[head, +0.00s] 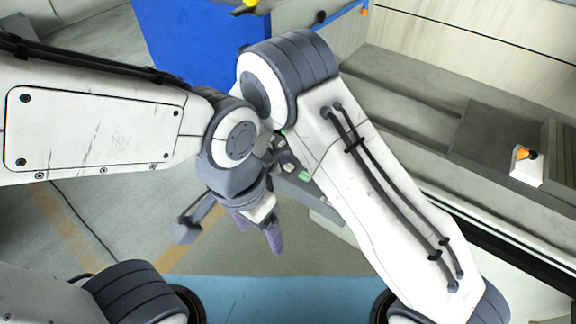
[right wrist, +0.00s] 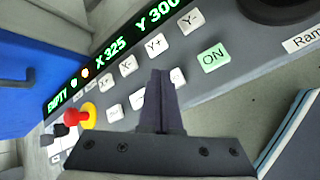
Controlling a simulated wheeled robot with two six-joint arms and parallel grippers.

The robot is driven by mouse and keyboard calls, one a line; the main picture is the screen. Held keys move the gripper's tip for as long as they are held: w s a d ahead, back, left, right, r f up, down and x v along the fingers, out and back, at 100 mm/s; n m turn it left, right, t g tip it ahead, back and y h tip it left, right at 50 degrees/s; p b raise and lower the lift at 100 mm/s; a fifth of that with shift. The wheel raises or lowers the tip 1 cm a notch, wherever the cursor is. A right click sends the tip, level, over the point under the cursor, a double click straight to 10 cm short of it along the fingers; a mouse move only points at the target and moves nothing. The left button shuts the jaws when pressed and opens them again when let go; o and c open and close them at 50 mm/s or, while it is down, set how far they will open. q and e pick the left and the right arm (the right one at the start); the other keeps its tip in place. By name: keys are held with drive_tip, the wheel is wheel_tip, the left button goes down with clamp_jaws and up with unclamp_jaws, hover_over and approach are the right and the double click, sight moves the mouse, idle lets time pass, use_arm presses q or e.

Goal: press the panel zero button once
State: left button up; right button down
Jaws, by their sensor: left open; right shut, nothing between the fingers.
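The control panel (right wrist: 225,82) fills the middle of the right wrist view, with a green ON button (right wrist: 212,57) and rows of pale buttons such as Y+ (right wrist: 155,45) and Y- (right wrist: 190,21). I cannot make out which button is zero; lower-row labels are unreadable and partly hidden behind my fingers. My right gripper (right wrist: 161,72) is shut and empty, its tips in front of the panel among the lower buttons; contact cannot be told. In the head view the panel (head: 290,166) shows partly between my arms. My left gripper (head: 258,228) is open and empty below it.
A red knob on a yellow base (right wrist: 87,112) sits at the panel's left end. A lit display (right wrist: 110,48) runs along its upper edge. A blue cabinet (head: 180,45) stands at the back. A grey bench (head: 410,85) with an orange lamp (head: 522,153) is on the right.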

drive_tip(key=shift+f, duration=0.1)
drive_tip(key=shift+f+b, duration=0.3)
drive_tip(key=shift+b, duration=0.4)
drive_tip(key=shift+f+b, duration=0.45)
drive_tip(key=shift+b, duration=0.1)
idle(0.4)
drive_tip(key=shift+r, duration=0.1)
drive_tip(key=shift+r+p, duration=0.4)
drive_tip(key=shift+r, duration=0.35)
drive_tip(key=shift+r+p, duration=1.4)
drive_tip(key=shift+r, duration=1.1)
